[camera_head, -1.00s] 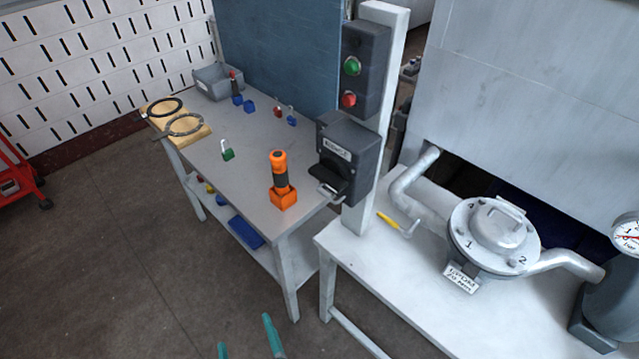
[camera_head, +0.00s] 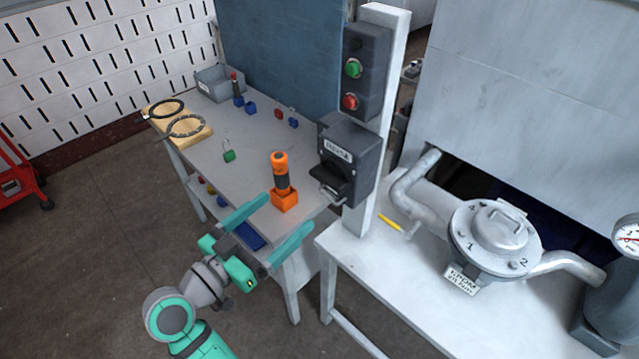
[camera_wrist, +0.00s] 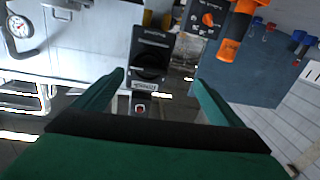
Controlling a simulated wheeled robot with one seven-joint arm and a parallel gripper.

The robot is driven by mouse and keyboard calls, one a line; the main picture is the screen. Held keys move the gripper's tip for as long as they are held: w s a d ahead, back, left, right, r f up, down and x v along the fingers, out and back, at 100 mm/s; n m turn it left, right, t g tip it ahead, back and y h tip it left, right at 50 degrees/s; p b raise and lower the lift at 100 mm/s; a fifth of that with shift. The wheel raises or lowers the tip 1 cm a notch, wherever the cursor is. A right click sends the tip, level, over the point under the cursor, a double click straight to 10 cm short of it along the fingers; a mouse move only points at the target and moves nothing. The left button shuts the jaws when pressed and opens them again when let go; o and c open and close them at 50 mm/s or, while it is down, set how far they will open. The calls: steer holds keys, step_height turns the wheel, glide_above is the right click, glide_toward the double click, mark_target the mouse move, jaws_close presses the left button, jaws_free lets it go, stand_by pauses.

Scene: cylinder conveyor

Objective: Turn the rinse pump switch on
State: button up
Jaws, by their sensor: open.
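The dark grey switch box (camera_head: 355,165) is mounted on a white post, with a printed label too small to read surely. Its black handle (camera_head: 328,178) juts out at the front, with a metal loop below it. The box also shows in the wrist view (camera_wrist: 150,62), upside down, its black round switch roughly between and beyond my fingertips. My gripper (camera_head: 288,213) is open and empty, lower left of the box, its fingers pointing toward it without touching. My gripper's green fingers frame the wrist view (camera_wrist: 159,78).
A green and red button box (camera_head: 366,72) sits above on the white post (camera_head: 385,110). A metal pump housing (camera_head: 492,235) and yellow-handled valve (camera_head: 392,224) are at right.

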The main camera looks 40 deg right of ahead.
mark_target(323, 183)
steer(key=d, duration=0.3)
steer(key=d+r+m+g, duration=0.1)
steer(key=d, duration=0.3)
steer(key=d+r+m+g, duration=0.1)
steer(key=d, duration=0.3)
steer(key=shift+s, duration=0.15)
steer(key=c, duration=1)
